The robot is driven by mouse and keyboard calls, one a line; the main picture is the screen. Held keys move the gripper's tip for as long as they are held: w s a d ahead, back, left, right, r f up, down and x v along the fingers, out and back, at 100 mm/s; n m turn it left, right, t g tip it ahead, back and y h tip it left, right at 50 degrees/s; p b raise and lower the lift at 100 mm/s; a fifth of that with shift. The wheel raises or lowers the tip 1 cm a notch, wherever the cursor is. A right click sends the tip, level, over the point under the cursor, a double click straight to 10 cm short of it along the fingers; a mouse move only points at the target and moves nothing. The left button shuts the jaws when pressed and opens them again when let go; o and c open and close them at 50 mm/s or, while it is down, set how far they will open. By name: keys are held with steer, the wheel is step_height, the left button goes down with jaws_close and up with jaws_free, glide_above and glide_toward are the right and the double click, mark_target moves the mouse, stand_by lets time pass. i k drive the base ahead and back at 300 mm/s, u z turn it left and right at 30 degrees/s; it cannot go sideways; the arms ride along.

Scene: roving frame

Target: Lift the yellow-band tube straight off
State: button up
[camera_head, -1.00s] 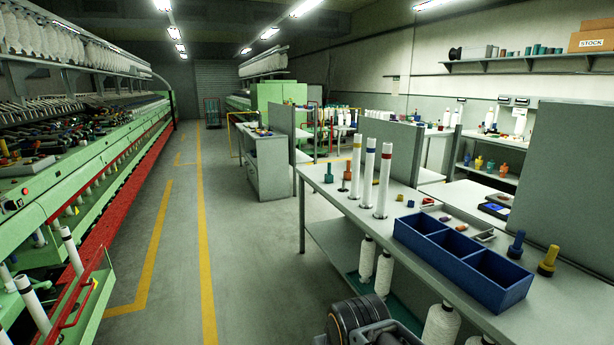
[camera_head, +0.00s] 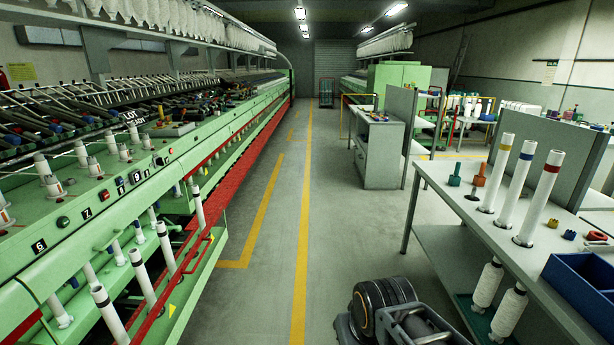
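The yellow-band tube (camera_head: 496,177) is a white tube with a yellow ring near its top. It stands upright on the grey bench (camera_head: 466,209) at the right, the leftmost and farthest of three similar tubes. A blue-band tube (camera_head: 514,188) and a red-band tube (camera_head: 538,206) stand beside it, nearer to me. All three feet rest on small dark bases. My gripper is not recognisable in the view. A dark, rounded part of my own body shows at the bottom, well short of the tubes.
A blue divided bin (camera_head: 585,285) sits on the near end of the bench. Small coloured pieces, such as a green one (camera_head: 454,180), lie around the tubes. A grey panel (camera_head: 540,155) rises behind them. A green spinning machine (camera_head: 150,180) lines the left; the aisle (camera_head: 275,230) between is clear.

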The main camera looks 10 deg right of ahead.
mark_target(505, 145)
steer(key=i, duration=2.2)
steer(key=z, duration=0.75)
steer(key=i, duration=1.1)
steer(key=z, duration=0.95)
